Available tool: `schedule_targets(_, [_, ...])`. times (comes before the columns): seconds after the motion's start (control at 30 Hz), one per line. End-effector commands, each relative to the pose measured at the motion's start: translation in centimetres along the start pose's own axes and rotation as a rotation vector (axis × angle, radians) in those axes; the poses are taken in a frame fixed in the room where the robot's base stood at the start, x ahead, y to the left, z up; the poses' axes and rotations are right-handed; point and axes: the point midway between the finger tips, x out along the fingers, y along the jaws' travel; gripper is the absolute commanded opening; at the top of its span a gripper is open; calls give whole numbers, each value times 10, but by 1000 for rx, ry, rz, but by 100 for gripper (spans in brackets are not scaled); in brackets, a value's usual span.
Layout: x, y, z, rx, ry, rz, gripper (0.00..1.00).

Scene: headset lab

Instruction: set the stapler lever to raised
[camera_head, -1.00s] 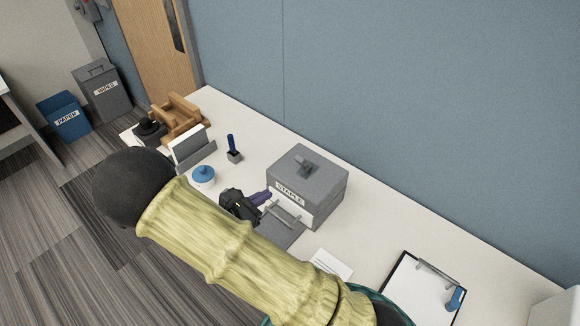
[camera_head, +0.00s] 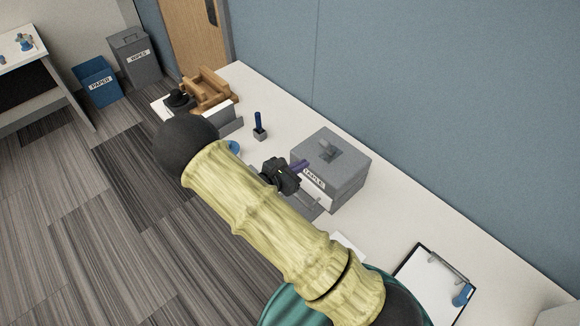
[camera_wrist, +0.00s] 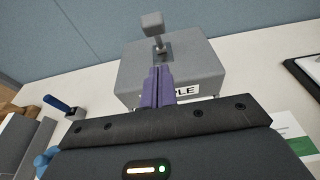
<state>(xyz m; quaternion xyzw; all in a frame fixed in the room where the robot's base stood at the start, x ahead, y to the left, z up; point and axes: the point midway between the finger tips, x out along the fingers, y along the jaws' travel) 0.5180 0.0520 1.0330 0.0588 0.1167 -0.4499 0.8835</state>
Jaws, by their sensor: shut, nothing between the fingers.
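The stapler is a grey box (camera_head: 335,180) on the white table, with a white label partly reading "STAPLE" on its front. It also shows in the wrist view (camera_wrist: 190,62). Its lever (camera_head: 328,149) is on top. In the wrist view the lever (camera_wrist: 153,27) is a short stem from a dark slot, ending in a block-shaped knob. The stem stands out of the slot and leans slightly; its exact angle is unclear. My gripper (camera_head: 303,164), with purple fingers, is shut and empty in front of the box's upper front edge. Its fingertips (camera_wrist: 158,72) appear apart from the lever.
A grey plate with a metal bar (camera_head: 308,205) lies before the box, partly hidden by my arm. A blue-handled item in a small holder (camera_head: 259,127), a wooden rack (camera_head: 208,92) and a partly hidden blue lid (camera_head: 233,147) stand left. A clipboard (camera_head: 432,285) lies right.

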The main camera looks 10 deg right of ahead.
Motion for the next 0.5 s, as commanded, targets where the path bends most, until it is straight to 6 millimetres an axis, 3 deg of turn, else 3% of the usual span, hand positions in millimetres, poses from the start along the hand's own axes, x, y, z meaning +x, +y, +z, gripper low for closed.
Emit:
schedule_targets(0.13, [28,-1,4,-1,-2,-4,0])
schedule_targets(0.3, [43,-1,24,2,0,-3,0])
schedule_targets(0.5, [52,0,29,1,-1,0,0])
